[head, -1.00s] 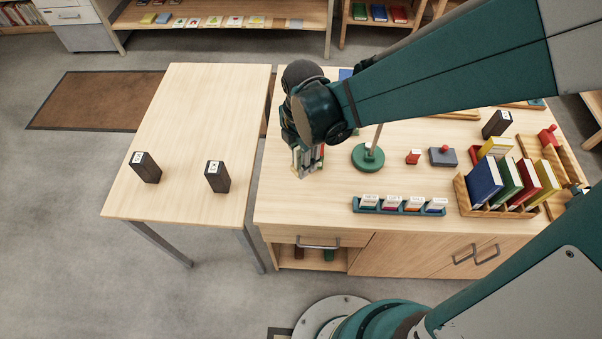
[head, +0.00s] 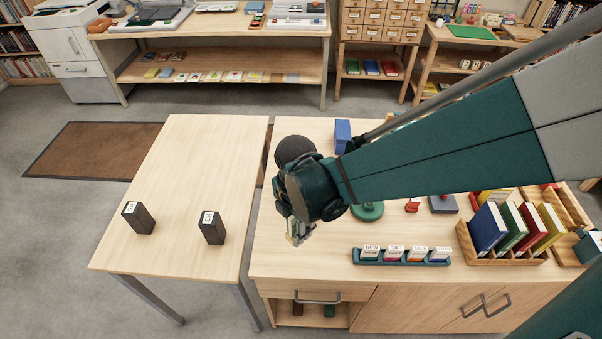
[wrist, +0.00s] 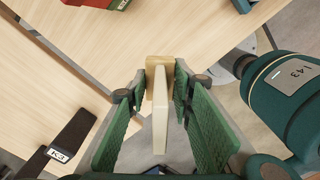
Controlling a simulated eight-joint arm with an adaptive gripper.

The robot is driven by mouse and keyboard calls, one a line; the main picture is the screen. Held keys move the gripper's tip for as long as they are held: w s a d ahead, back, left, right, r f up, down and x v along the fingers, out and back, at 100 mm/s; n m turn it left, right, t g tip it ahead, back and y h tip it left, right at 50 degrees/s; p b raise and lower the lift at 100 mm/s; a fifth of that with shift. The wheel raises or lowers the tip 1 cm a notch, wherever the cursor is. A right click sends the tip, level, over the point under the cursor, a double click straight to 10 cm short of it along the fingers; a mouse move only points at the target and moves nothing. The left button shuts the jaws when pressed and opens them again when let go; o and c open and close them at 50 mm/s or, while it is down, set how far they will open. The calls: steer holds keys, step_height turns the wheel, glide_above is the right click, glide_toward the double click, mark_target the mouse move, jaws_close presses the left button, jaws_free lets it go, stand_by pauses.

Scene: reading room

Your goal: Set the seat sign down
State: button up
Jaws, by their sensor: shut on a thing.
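The seat sign, a thin cream plate on a small wooden foot, is between my gripper's green fingers in the wrist view (wrist: 160,115). My gripper (wrist: 158,110) is shut on it. In the head view my gripper (head: 299,232) points down over the left front part of the right table (head: 330,262). The sign is mostly hidden by my wrist there, and I cannot tell whether its foot touches the tabletop.
The left table (head: 200,160) bears two dark labelled blocks (head: 138,218) (head: 212,228); its rest is clear. A narrow gap parts the tables. On the right table are a teal card rack (head: 403,258), a green round base (head: 367,211) and a book rack (head: 500,256).

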steer(key=b, duration=0.1)
glide_above(298, 250)
steer(key=shift+f, duration=2.5)
steer(key=shift+f+b, duration=0.45)
steer(key=shift+f, duration=1.6)
steer(key=shift+f, duration=0.1)
steer(key=o, duration=0.5)
steer(key=shift+f, duration=0.1)
steer(key=shift+c, duration=0.2)
steer(key=o, duration=0.5)
steer(key=shift+c, duration=0.2)
steer(key=shift+r, duration=0.3)
steer(key=shift+s+r+p, duration=0.1)
steer(key=shift+r+p, duration=1.15)
steer(key=shift+r, duration=4.65)
